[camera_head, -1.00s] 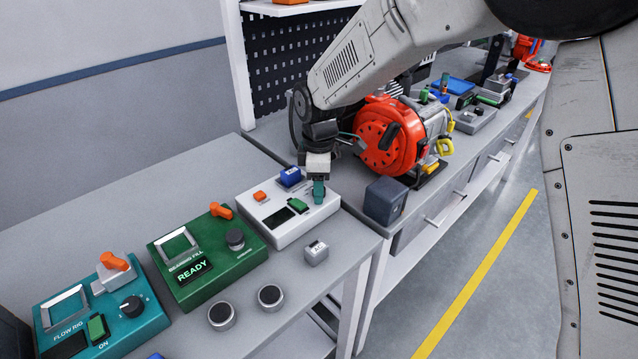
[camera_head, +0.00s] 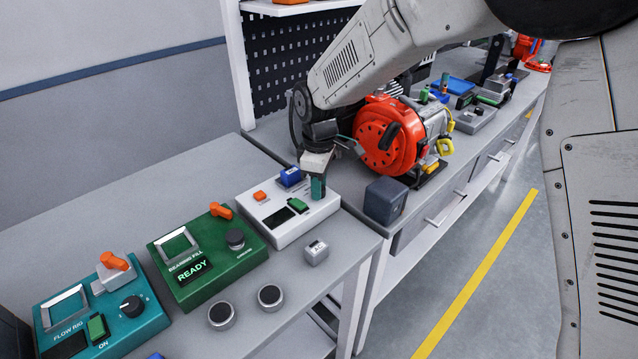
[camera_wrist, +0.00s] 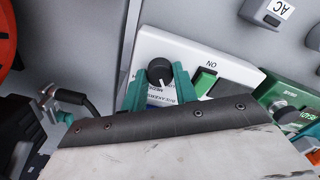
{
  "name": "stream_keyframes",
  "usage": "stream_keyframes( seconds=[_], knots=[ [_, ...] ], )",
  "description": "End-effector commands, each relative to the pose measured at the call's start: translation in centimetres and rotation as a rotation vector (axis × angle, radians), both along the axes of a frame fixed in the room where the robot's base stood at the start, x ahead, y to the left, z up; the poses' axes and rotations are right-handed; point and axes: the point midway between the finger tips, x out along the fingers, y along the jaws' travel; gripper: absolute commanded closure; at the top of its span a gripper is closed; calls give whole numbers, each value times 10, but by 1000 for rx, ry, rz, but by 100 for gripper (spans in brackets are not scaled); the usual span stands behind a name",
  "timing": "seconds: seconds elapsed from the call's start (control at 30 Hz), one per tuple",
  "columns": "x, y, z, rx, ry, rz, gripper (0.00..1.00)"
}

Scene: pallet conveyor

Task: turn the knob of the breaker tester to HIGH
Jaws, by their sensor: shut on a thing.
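The breaker tester is a white box (camera_head: 284,233) on the bench in the head view, and its white face (camera_wrist: 240,72) shows in the wrist view. Its dark round knob (camera_wrist: 160,70) has a white pointer mark and sits between my teal fingertips. The label around the knob is partly covered, and I can read only part of it. My gripper (camera_wrist: 158,80) is shut on the knob, pointing down over the right end of the box, and it also shows in the head view (camera_head: 317,188). A lit green switch (camera_wrist: 204,83) marked ON is beside the knob.
A green box (camera_head: 196,285) reading READY and a teal box (camera_head: 85,335) stand to the left. A small grey block (camera_head: 316,253) and two round knobs lie in front. A red reel (camera_head: 388,140) and a dark cube (camera_head: 385,201) are close on the right.

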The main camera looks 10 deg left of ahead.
Motion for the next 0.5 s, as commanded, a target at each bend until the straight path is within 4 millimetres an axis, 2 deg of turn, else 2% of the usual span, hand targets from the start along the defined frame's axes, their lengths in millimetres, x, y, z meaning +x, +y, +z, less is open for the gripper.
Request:
stream_keyframes(
  seconds=[0.5],
  knots=[
    [0,0,1,1,-1,-489,94]
  ],
)
